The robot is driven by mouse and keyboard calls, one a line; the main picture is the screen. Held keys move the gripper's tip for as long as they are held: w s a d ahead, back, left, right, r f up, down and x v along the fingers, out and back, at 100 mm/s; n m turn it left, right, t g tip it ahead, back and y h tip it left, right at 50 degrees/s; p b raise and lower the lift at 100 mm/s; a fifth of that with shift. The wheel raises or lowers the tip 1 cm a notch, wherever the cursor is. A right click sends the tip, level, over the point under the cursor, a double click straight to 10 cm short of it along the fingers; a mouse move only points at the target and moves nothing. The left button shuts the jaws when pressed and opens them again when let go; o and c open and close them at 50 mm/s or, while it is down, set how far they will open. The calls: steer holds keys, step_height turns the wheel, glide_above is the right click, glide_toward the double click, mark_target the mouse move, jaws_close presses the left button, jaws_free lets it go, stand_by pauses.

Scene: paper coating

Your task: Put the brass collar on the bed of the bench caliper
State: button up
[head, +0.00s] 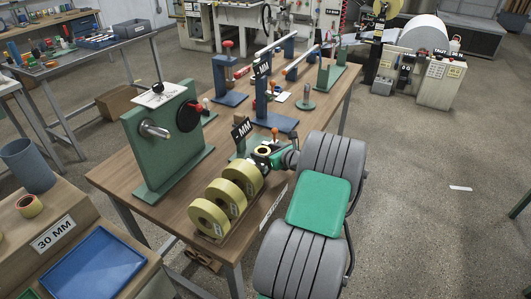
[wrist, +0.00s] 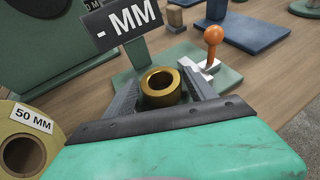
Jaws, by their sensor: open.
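The brass collar (wrist: 163,87) is a short gold ring, its hole facing up, between the two fingers of my gripper (wrist: 160,72) in the wrist view. The fingers are open; a narrow gap seems to show beside the collar. The bench caliper (wrist: 228,77) has a green base, a "- MM" sign and an orange-knobbed lever. The collar appears over the caliper's near part; its underside and the bed beneath are hidden. In the head view my gripper (head: 270,154) is at the caliper's sign (head: 242,130), with the collar (head: 264,150) small between the fingers.
Several yellow tape rolls (head: 209,217) stand in a row near the table's front edge. A green stand with a spindle (head: 157,131) is at the left. Blue stands (head: 274,117) are farther back. The "30 MM" bench (head: 53,235) is at lower left.

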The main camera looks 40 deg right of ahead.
steer(key=v, duration=1.2)
